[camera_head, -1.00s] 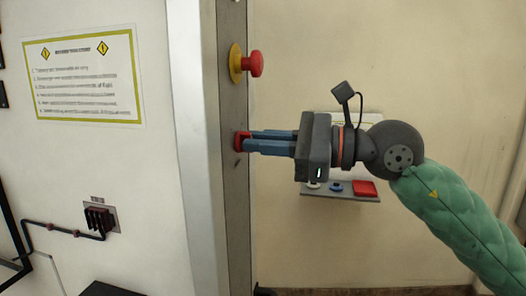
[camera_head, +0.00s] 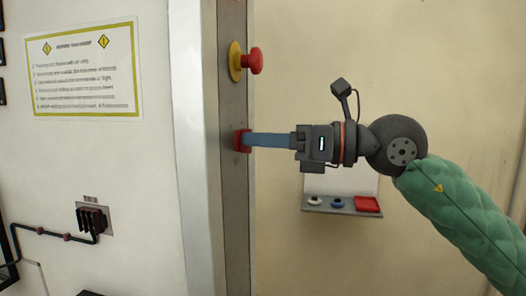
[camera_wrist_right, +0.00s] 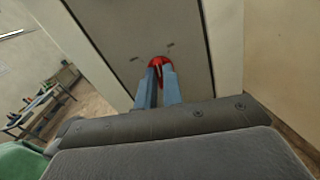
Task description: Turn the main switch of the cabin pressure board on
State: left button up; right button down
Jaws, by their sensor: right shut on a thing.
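The red switch (camera_head: 241,141) sits on the narrow grey side face of the cabin panel (camera_head: 232,200) in the head view. My right gripper (camera_head: 250,140) comes in from the right, its blue fingers shut on the switch. In the right wrist view the red switch (camera_wrist_right: 159,63) shows between the two fingertips (camera_wrist_right: 160,72), with small dark marks on the panel to either side. The fingers hide part of the switch. My left gripper is in neither view.
A red emergency button on a yellow base (camera_head: 254,61) sticks out above the switch. A notice (camera_head: 84,70) and a black connector with pipes (camera_head: 92,220) are on the white wall at left. A small shelf with colored buttons (camera_head: 342,205) is on the back wall.

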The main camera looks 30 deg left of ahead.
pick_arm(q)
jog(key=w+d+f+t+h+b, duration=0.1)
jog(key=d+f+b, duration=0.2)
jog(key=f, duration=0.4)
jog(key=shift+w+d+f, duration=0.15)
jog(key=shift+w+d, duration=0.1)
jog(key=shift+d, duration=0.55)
pick_arm(e)
jog(key=m, duration=0.7)
jog(key=shift+w, duration=0.15)
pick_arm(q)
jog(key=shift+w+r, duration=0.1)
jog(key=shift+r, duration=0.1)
pick_arm(e)
jog(key=c, duration=1.5)
grip_release()
pick_arm(q)
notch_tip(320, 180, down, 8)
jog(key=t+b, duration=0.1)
jog(key=b, duration=0.1)
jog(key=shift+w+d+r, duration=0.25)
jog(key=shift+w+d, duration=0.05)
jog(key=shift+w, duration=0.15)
pick_arm(e)
jog(key=v, duration=0.8)
